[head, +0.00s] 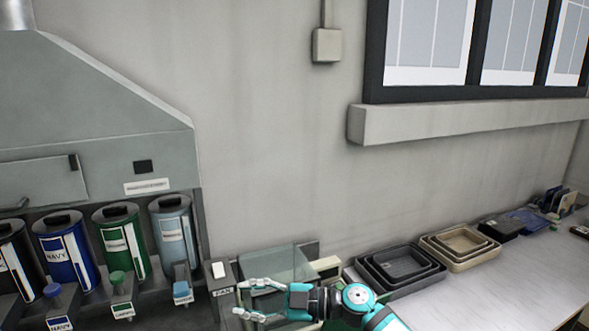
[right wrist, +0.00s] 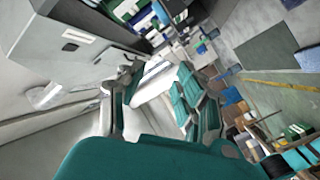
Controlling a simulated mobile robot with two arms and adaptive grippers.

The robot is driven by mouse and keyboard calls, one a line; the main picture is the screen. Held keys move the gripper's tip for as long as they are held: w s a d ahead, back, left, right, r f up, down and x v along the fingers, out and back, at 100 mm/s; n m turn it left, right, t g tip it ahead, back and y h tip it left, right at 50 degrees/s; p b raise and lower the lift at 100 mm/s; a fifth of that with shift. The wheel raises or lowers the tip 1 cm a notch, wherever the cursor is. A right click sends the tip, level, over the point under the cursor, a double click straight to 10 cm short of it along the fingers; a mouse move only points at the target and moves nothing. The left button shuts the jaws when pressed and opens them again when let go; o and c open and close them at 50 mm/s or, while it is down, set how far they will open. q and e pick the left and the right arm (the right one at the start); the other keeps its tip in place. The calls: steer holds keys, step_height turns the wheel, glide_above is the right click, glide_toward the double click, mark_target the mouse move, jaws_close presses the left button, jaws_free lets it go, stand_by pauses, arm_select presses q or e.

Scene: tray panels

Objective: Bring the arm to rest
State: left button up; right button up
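My right gripper (head: 241,298) reaches in from the bottom of the head view and points left, in front of a glass-sided box (head: 275,268) and close to the panel marked FAN. Its two fingers are spread apart with nothing between them. In the right wrist view the gripper (right wrist: 160,85) also shows its fingers apart and empty. My left gripper is not in the head view.
Labelled canisters, including a navy one (head: 64,250) and a green one (head: 122,243), stand at the left under a grey hood (head: 90,110). Dark trays (head: 400,265) and beige trays (head: 460,245) sit on the right-hand counter (head: 500,285). Bare counter lies in front of them.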

steer(key=w+d+r+m+t+h, duration=0.2)
steer(key=d+m+t+h, duration=0.2)
steer(key=d+m+t, duration=0.7)
steer(key=s+d+f+m+t+h, duration=0.3)
steer(key=s+d+f+m+h, duration=0.2)
steer(key=d+f+m+h, duration=0.55)
steer(key=s+d+f+m+g+h, duration=0.25)
steer(key=s+d+f+g, duration=0.35)
steer(key=s+f, duration=0.45)
steer(key=s+d+f+n+g, duration=0.2)
steer(key=s+g, duration=0.5)
steer(key=s, duration=1.2)
step_height(320, 180, down, 30)
steer(key=g+b, duration=0.1)
steer(key=b, duration=0.3)
steer(key=s+d+f+g+b, duration=0.1)
steer(key=s+d+f+b, duration=0.2)
steer(key=s+f, duration=1.4)
step_height(320, 180, down, 3)
steer(key=shift+s+r, duration=0.1)
steer(key=shift+s, duration=0.2)
